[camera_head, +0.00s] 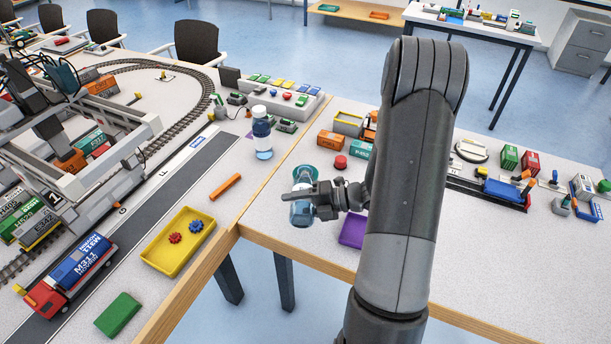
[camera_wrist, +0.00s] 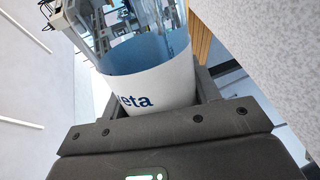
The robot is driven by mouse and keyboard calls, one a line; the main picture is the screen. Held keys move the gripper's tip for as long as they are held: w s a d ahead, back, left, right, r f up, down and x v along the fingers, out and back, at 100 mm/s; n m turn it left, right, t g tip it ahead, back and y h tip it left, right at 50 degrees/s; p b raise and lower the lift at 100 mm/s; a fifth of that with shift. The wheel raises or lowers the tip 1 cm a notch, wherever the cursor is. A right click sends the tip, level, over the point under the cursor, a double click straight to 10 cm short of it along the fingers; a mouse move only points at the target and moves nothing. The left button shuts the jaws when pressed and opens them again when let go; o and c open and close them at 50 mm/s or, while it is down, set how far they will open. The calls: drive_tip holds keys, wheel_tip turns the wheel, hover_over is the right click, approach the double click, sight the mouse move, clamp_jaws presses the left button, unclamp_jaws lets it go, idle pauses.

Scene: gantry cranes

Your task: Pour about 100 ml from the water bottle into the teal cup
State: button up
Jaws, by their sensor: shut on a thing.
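My gripper (camera_head: 310,197) is shut around a clear bluish bottle (camera_head: 301,214), which looks like the water bottle, at the front edge of the right table. In the wrist view the bottle (camera_wrist: 160,85) sits between the jaws. A teal see-through rounded thing (camera_head: 304,173), likely the teal cup, shows just above the gripper in the head view. The fingers and bottle partly cover it. I cannot tell whether they touch.
An orange bar (camera_head: 225,187) and yellow tray (camera_head: 178,242) lie further left. A red round piece (camera_head: 340,162), small containers and a purple block (camera_head: 353,231) are close to my gripper.

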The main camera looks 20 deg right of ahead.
drive_tip(key=shift+s+f+n+t, duration=0.15)
drive_tip(key=shift+f+n+t, duration=0.25)
drive_tip(key=shift+f+n, duration=0.45)
drive_tip(key=shift+s+a+f+n+t, duration=0.1)
drive_tip(key=shift+s+f+n+t, duration=0.05)
drive_tip(key=shift+f+n, duration=0.25)
drive_tip(key=shift+s+a+f+n+t, duration=0.15)
drive_tip(key=shift+f+n, duration=0.1)
drive_tip(key=shift+f, duration=0.15)
drive_tip(key=shift+d, duration=0.1)
idle(0.8)
